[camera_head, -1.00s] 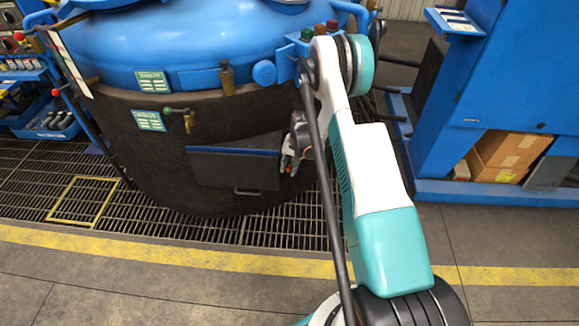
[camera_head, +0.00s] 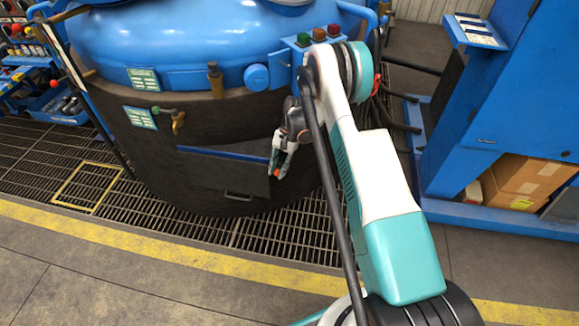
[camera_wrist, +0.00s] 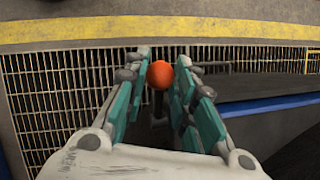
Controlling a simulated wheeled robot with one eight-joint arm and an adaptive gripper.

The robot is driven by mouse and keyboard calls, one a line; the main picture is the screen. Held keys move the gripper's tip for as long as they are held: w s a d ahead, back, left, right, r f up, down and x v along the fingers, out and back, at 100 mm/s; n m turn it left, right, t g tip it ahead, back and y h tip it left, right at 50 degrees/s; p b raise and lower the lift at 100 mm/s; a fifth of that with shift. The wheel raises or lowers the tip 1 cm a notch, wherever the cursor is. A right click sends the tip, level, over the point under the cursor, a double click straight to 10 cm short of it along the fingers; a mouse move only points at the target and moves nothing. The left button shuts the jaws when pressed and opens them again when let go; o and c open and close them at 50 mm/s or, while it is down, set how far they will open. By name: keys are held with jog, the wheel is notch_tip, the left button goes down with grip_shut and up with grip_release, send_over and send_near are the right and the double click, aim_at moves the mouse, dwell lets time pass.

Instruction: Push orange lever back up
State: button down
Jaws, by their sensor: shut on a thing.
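The orange lever shows as a round orange knob (camera_wrist: 160,74) on a dark stem in the wrist view. It sits between the teal-padded fingers of my gripper (camera_wrist: 161,78), which is shut on it. In the head view my gripper (camera_head: 281,164) points down at the right end of the dark front panel of the furnace (camera_head: 225,176). Only a speck of orange shows at its fingertips there, and the lever's stem and base are hidden.
The blue-lidded furnace (camera_head: 180,45) fills the space ahead. A brass valve (camera_head: 178,121) and a panel handle (camera_head: 238,196) stick out at its front. Floor grating (camera_head: 275,238) and a yellow line lie below. A blue cabinet (camera_head: 500,110) stands at the right.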

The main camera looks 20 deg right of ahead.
jog(key=shift+w+d+r+g, duration=0.1)
jog(key=shift+w+r+g, duration=0.1)
jog(key=shift+g, duration=0.1)
dwell(0.4)
jog(key=c, duration=1.3)
grip_release()
jog(key=shift+r, duration=0.1)
notch_tip(320, 180, up, 10)
